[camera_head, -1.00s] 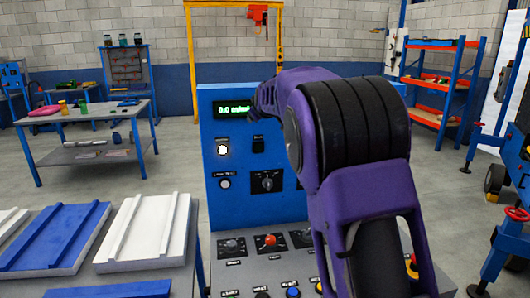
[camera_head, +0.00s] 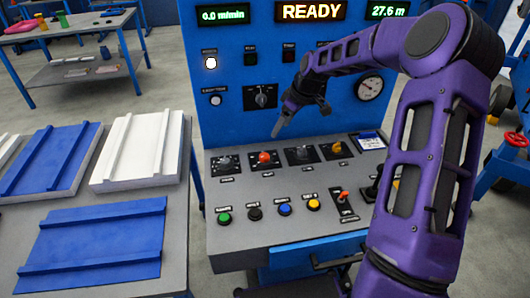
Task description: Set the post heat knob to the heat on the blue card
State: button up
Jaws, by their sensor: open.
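The console face (camera_head: 228,122) stands behind the desk, with a selector switch (camera_head: 261,96), gauge (camera_head: 369,89) and READY display (camera_head: 311,11). Blue panels (camera_head: 95,248) and a white panel (camera_head: 138,148) lie at left.

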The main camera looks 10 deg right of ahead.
aim_at(264, 156)
jog(key=x, duration=1.6)
jog(key=shift+b, duration=0.4)
grip_shut()
